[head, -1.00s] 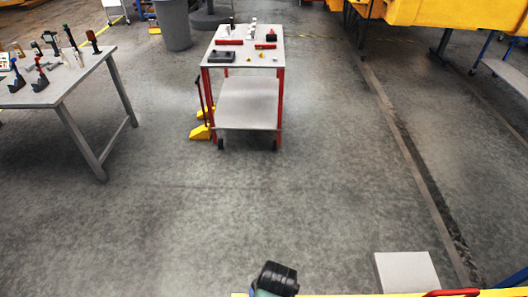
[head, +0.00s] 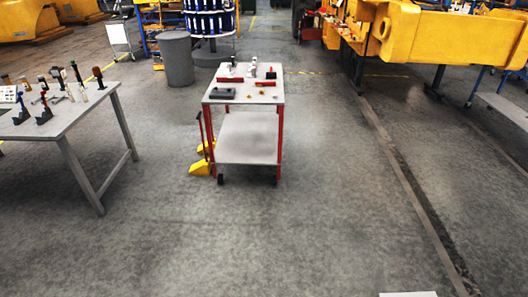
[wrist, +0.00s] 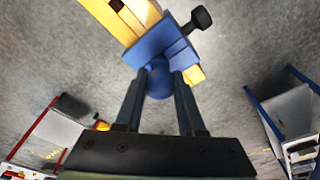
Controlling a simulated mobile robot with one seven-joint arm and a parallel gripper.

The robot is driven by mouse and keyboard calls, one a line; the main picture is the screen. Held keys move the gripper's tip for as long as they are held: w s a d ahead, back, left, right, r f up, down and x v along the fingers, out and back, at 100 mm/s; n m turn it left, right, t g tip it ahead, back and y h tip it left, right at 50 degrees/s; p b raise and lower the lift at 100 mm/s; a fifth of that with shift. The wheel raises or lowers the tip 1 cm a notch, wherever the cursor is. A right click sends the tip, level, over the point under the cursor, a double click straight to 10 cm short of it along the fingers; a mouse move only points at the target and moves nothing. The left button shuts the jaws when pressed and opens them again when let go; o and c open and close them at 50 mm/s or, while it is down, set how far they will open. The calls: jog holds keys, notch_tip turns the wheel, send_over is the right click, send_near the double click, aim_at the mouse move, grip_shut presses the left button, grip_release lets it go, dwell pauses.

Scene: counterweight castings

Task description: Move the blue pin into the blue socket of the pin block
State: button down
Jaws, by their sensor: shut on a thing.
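My gripper (wrist: 160,78) shows in the wrist view, its two dark fingers shut on a rounded blue thing, which I take to be the blue pin (wrist: 158,84). Only its rounded part shows between the fingers. The gripper is not in the head view. A dark grey block (head: 223,93) lies at the front left of the cart top in the head view. It may be the pin block, but it is too small to tell, and no blue socket can be made out.
The red-legged cart (head: 240,101) stands ahead with small red, white and yellow things on top. A grey table (head: 72,118) with several upright tools and holders is at left. A grey bin (head: 177,60) stands behind. The floor (head: 300,235) before the cart is clear.

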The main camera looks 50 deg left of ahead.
notch_tip(320, 180, up, 9)
jog(key=shift+f, duration=0.2)
jog(key=r+p, duration=0.1)
jog(key=p, duration=0.1)
jog(key=shift+p, duration=1.3)
jog(key=shift+f, duration=0.15)
notch_tip(320, 180, up, 6)
jog(key=p, duration=0.4)
jog(key=shift+r, duration=0.25)
jog(key=shift+d, duration=0.1)
